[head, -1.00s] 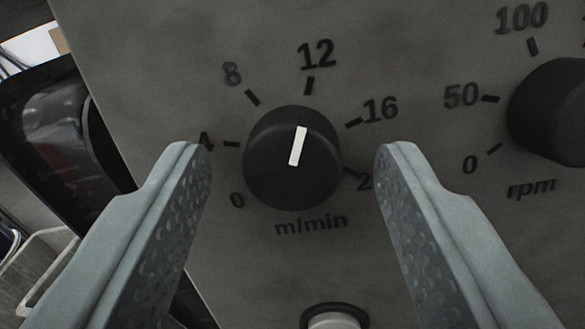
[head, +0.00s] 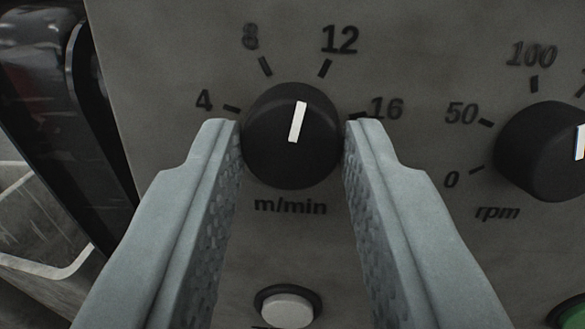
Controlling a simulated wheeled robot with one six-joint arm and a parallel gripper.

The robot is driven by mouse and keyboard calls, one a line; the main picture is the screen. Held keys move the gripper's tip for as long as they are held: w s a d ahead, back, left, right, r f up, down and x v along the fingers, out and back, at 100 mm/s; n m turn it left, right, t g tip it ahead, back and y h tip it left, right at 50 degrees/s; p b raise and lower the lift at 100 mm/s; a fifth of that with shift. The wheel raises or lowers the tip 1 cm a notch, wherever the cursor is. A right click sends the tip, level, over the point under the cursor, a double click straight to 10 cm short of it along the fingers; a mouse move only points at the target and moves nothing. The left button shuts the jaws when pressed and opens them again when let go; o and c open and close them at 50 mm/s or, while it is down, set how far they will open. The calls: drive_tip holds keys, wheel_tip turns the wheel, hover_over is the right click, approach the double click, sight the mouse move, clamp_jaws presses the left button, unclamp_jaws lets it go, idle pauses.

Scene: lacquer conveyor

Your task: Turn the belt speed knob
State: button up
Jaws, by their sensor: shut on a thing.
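The belt speed knob (head: 270,145) is round and black, with a white pointer bar and "m/min" printed under it. It sits on a grey panel (head: 180,50) with marks 4, 8, 12 and 16 showing around it. The pointer leans slightly right of straight up, between the 8 and 12 marks, nearer 12. My gripper (head: 292,150) is shut on the knob, one grey finger at its left side and one at its right. The fingers hide the 0 and 20 marks.
A second black knob (head: 540,150) marked "rpm" stands at the right. A pale round button (head: 288,307) is below the speed knob, and part of a green button (head: 570,315) shows at the lower right. Dark machine parts lie left of the panel edge.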

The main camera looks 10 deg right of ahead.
drive_tip(key=n+y, duration=0.1)
drive_tip(key=n, duration=0.7)
drive_tip(key=shift+d+r+g+y, duration=0.1)
drive_tip(key=shift+d+g+y, duration=0.05)
drive_tip(key=shift+g+y, duration=0.2)
drive_tip(key=n, duration=0.4)
drive_tip(key=shift+r, duration=0.1)
drive_tip(key=n+g, duration=0.1)
drive_tip(key=n, duration=0.2)
drive_tip(key=shift+n+y, duration=0.3)
drive_tip(key=shift+y, duration=0.05)
drive_tip(key=n+g, duration=0.1)
drive_tip(key=n, duration=0.5)
drive_tip(key=shift+r, duration=0.15)
drive_tip(key=n+g+h, duration=0.1)
drive_tip(key=n, duration=0.4)
drive_tip(key=shift+a, duration=0.2)
drive_tip(key=shift+n+h, duration=0.3)
drive_tip(key=o, duration=1)
drive_tip(key=shift+r, duration=0.1)
